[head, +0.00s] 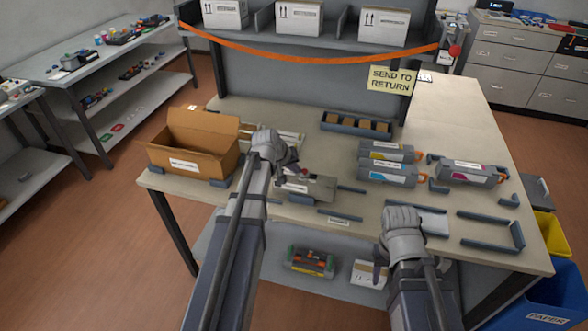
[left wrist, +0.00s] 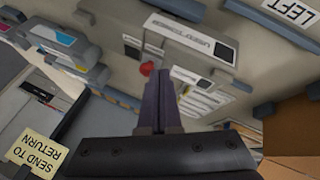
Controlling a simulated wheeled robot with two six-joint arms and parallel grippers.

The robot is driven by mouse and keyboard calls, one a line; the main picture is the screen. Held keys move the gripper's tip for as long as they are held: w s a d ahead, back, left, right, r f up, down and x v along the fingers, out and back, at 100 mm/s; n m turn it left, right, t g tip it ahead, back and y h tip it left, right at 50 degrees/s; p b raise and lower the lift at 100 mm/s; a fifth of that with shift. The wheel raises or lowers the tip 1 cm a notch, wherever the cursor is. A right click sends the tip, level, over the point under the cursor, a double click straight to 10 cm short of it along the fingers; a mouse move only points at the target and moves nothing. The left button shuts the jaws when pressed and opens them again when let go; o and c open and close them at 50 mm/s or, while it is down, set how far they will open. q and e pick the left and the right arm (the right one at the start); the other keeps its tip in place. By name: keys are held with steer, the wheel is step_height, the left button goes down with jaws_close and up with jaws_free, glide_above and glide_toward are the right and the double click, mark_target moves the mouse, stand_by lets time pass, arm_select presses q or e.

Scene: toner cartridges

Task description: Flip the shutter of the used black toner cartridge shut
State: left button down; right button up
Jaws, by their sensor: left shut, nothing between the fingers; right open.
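The grey toner cartridge (head: 318,188) lies near the middle of the table, partly hidden by my left arm and gripper. In the left wrist view a grey body with a white label (left wrist: 192,38) lies just beyond my fingertips, with a small red part (left wrist: 147,68) beside them. I cannot make out the shutter's position. My left gripper (head: 292,177) is shut and empty over the cartridge's left end; its fingers also show in the left wrist view (left wrist: 160,82). Whether they touch it is unclear. My right gripper (head: 380,272) is open at the table's front edge, apart from the cartridge.
An open cardboard box (head: 190,155) stands at the left. Cartridges with yellow (head: 385,152), cyan (head: 387,174) and magenta (head: 467,174) labels sit at the right. A tray (head: 333,127) of brown blocks is behind. Low rails (head: 340,216) lie around the table. A strap (head: 300,56) spans the shelf.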

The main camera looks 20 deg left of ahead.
mark_target(311, 175)
arm_select(q)
steer(key=shift+d, duration=0.1)
steer(key=d, duration=0.3)
steer(key=shift+w+d, duration=0.2)
steer(key=shift+d, duration=0.2)
steer(key=shift+a, duration=0.1)
